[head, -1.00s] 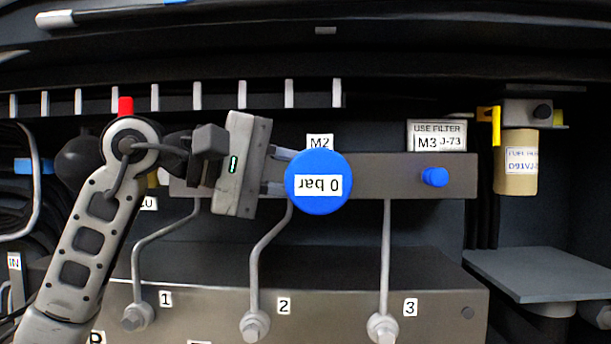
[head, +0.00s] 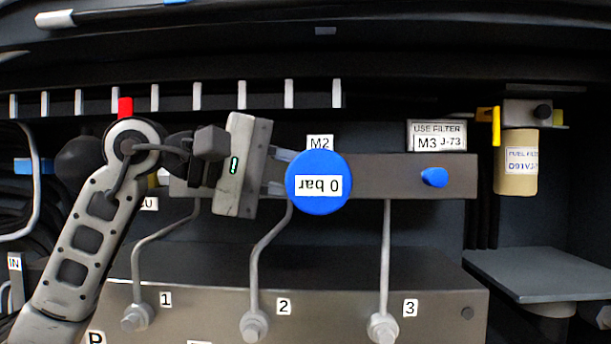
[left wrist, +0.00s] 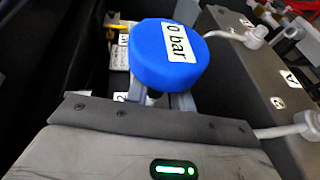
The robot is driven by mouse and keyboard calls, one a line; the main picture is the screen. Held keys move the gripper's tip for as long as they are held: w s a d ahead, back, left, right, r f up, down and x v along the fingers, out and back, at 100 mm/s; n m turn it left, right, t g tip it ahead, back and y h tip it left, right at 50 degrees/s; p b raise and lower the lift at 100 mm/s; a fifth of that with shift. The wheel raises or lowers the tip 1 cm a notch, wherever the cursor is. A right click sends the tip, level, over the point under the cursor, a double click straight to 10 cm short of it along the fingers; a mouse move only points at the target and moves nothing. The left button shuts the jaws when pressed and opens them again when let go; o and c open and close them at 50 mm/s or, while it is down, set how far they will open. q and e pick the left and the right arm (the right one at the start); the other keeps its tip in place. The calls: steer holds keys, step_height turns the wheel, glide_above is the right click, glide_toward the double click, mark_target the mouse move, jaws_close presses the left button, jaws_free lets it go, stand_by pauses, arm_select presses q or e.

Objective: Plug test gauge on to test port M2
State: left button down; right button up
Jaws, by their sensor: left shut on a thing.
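The test gauge is a round blue disc labelled "0 bar" (head: 318,195), with its label upside down in the head view. It stands in front of the grey manifold bar, just below the M2 label (head: 319,142). My left gripper (head: 281,171) comes in from the left and is shut on the gauge behind its face. In the left wrist view the gauge (left wrist: 165,60) sits beyond the gripper body, its dark stem between the two fingers (left wrist: 156,99). Port M2 itself is hidden behind the gauge, so I cannot tell whether they touch. My right gripper is not in view.
The manifold bar (head: 400,180) carries a blue cap (head: 434,177) under the M3 label (head: 427,143). Pipes run down from it to fittings numbered 1, 2 and 3. A filter (head: 517,165) hangs at the right above a grey shelf (head: 540,272).

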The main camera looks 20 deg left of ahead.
arm_select(q)
steer(key=shift+w+a+p, duration=0.15)
steer(key=shift+w+p, duration=0.05)
steer(key=shift+w, duration=0.35)
steer(key=shift+w+a+p, duration=0.15)
steer(key=shift+w+p, duration=0.05)
steer(key=shift+w, duration=0.35)
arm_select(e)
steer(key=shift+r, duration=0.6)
arm_select(q)
steer(key=c, duration=1.1)
jaws_free()
